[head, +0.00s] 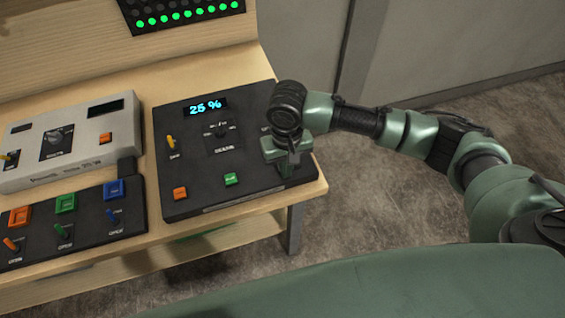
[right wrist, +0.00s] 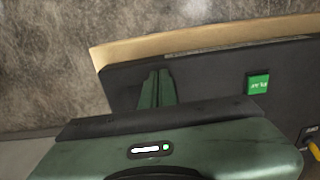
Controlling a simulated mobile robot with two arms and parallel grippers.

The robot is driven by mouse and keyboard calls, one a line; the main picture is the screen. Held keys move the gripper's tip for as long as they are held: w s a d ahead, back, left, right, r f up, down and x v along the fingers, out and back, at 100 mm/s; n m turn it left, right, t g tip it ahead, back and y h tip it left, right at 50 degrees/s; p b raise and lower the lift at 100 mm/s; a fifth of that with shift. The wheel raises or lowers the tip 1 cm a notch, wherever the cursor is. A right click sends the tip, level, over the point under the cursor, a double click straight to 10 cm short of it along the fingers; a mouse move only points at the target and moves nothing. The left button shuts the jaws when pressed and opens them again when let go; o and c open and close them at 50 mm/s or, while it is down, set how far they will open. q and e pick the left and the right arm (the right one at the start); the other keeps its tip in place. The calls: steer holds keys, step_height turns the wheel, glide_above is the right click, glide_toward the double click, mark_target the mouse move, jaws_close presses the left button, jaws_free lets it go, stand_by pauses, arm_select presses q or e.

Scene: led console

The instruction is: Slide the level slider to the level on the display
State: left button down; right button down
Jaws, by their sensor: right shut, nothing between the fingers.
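The dark console panel (head: 190,197) lies on the wooden bench, and its display (head: 205,107) reads 25 % in blue. My right gripper (head: 285,172) is shut over the right side of this panel, low near its surface. The level slider cannot be made out; the gripper and wrist cover that side of the panel. In the right wrist view the shut fingers (right wrist: 157,88) point at the dark panel (right wrist: 205,80), with nothing visible between them. I cannot tell whether they touch it. My left gripper is not in view.
The panel also holds a yellow toggle (head: 171,141), a dial (head: 220,131), an orange button (head: 180,193) and a green button (head: 231,179). A grey console (head: 85,163) and a dark switch box (head: 85,236) stand left. Open floor lies right of the bench.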

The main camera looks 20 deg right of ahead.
steer(key=shift+w+a, duration=0.1)
steer(key=shift+w, duration=1.6)
steer(key=shift+p, duration=0.35)
steer(key=shift+s+r+p, duration=0.55)
steer(key=shift+s+p, duration=0.05)
steer(key=shift+p, duration=0.65)
step_height(320, 180, up, 2)
steer(key=p, duration=0.3)
steer(key=shift+r, duration=2.45)
